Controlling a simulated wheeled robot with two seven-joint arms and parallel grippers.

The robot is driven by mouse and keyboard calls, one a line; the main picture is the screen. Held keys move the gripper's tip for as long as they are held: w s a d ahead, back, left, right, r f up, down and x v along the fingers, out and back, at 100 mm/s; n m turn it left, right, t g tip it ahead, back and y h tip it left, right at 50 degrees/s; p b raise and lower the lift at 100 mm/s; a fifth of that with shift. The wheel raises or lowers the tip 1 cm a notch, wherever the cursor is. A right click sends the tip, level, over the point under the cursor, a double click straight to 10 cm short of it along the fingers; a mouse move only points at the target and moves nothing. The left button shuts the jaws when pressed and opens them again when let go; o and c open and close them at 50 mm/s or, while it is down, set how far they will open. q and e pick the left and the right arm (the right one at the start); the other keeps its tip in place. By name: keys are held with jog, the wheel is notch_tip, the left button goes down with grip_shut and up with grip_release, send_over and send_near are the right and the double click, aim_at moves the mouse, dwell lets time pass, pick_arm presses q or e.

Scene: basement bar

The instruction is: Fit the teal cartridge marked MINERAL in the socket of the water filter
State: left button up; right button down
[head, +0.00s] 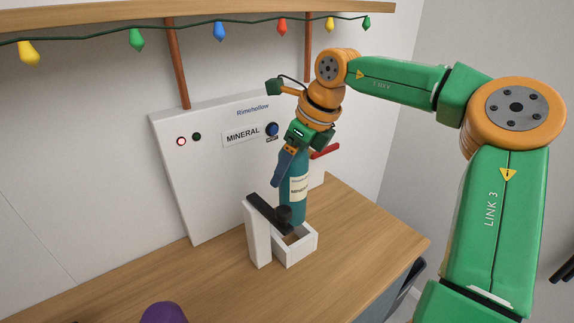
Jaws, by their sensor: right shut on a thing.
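The teal cartridge (299,172) stands upright with a pale label, partly legible as MINERAL. My right gripper (289,165) is shut on its upper part from above. The white, open-topped socket (302,250) of the water filter (205,165) sits on the counter under the cartridge. The cartridge's lower end is at the socket's back rim in the head view; I cannot tell whether it is above the opening or partly inside. A black arm with a round knob (283,213) hides part of the cartridge's lower end. My left gripper is not in view.
A white post (257,235) carries the black arm beside the socket. The filter's panel has a MINERAL sign (242,134), a lit red lamp (181,141), a blue button (272,129) and a red handle (325,151). A purple thing (163,313) is at the bottom edge.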

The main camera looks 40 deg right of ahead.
aim_at(298, 184)
jog(key=b+x, duration=0.2)
jog(key=x, duration=0.1)
jog(key=shift+d+f, duration=0.15)
jog(key=shift+f, duration=0.25)
jog(key=shift+s+f+b, duration=0.15)
jog(key=shift+f+b, duration=0.4)
jog(key=shift+b, duration=0.05)
jog(key=shift+s+f+b, duration=0.15)
jog(key=shift+f+b, duration=0.35)
jog(key=shift+b, duration=0.05)
notch_tip(298, 184, down, 5)
jog(key=b, duration=0.3)
jog(key=shift+w+r, duration=0.1)
jog(key=shift+r, duration=0.1)
grip_release()
jog(key=shift+r, duration=0.1)
jog(key=v, duration=0.7)
